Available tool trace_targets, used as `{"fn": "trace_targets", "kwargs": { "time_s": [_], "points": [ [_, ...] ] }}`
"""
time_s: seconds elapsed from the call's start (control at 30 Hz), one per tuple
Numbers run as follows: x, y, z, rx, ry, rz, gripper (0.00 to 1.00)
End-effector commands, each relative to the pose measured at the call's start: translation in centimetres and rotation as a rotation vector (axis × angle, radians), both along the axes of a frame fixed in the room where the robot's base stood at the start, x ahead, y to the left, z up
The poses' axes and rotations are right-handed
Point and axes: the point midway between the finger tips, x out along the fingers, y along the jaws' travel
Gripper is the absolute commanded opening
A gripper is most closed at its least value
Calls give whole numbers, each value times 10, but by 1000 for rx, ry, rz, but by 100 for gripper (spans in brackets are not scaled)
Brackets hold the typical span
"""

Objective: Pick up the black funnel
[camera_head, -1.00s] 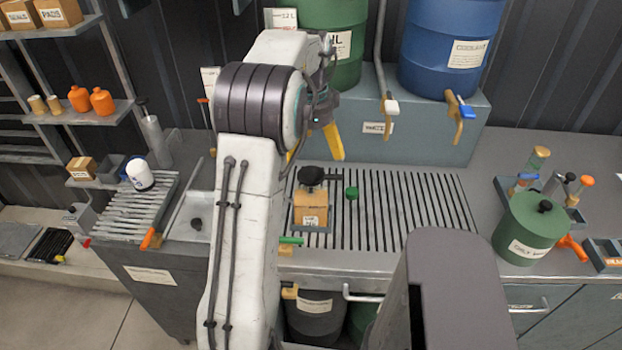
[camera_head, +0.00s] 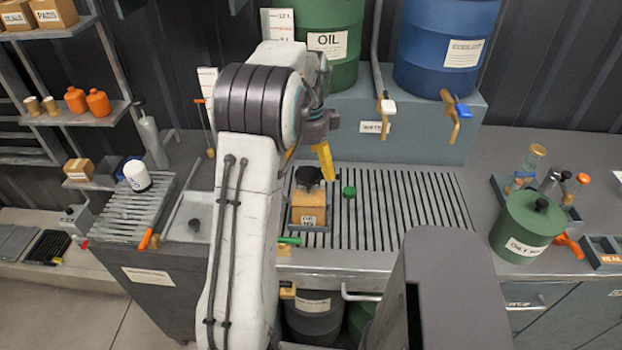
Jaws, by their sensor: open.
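My gripper (camera_head: 308,158) is open, with yellow fingers pointing down, just above and around the funnel's position in the picture. The right finger shows clearly near the funnel's upper right. I cannot tell whether either finger touches the funnel.
A green knob (camera_head: 349,191) stands right of the can. Behind are a green oil drum (camera_head: 345,75) and a blue coolant drum (camera_head: 425,70) with taps. A green lidded pot (camera_head: 520,232) stands at right. The grate (camera_head: 405,205) right of the can is clear.

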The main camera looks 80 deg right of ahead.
Motion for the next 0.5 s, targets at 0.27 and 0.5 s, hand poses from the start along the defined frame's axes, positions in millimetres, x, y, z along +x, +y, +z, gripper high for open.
{"fn": "trace_targets", "kwargs": {
  "time_s": [0.27, 0.5],
  "points": [
    [-1, 0, -31, 3, 0, 1, 94],
    [-1, 0, -38, 1, 0, 1, 94]
  ]
}}
